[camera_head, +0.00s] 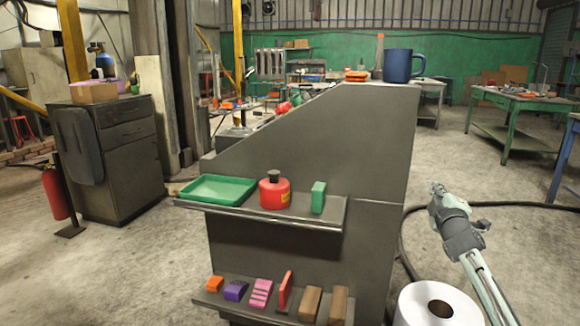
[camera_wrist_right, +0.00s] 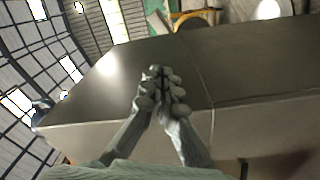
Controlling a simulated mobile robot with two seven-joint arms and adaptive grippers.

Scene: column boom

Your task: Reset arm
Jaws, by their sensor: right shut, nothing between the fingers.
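My right gripper (camera_head: 438,190) is at the right in the head view, to the right of the grey cabinet and apart from it. It points up and away over the concrete floor. In the right wrist view its fingers (camera_wrist_right: 160,72) are closed together with nothing between them. Behind them in that view is a grey metal panel (camera_wrist_right: 100,85). My left gripper is not in the head view.
A grey cabinet (camera_head: 330,140) fills the middle. Its shelf (camera_head: 330,212) holds a green tray (camera_head: 222,178), a red can (camera_head: 274,192) and a green block (camera_head: 318,197). Several small blocks lie on the lower shelf. A blue mug (camera_head: 397,65) stands on top.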

